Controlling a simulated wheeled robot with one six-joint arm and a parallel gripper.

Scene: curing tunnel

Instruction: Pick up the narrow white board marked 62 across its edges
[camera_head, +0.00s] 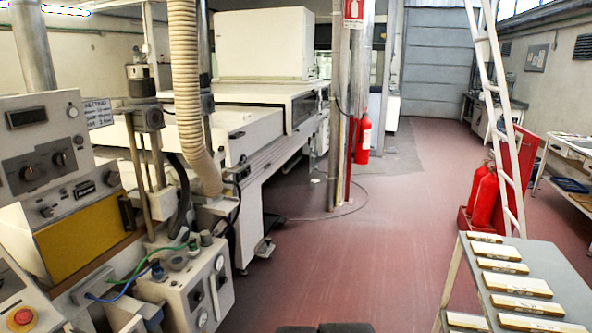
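Several narrow white boards with yellowish-brown edges lie spaced out in a row on a grey table (560,268) at the lower right. They include a small far board (485,237), a board behind the middle (498,251), a middle board (503,266), a longer board (516,284), a near board (528,304) and the nearest board (541,324), partly cut by the frame. Another board (466,321) lies at the lower left, by the table's left edge. The marks are too small to read, so I cannot tell which is 62.
A long curing machine (270,160) with control panels fills the left. Red extinguishers (484,197) and a white ladder (497,110) stand behind the table. A pipe column (338,110) rises mid-scene, with a cable on the floor. The red floor (360,265) left of the table is clear.

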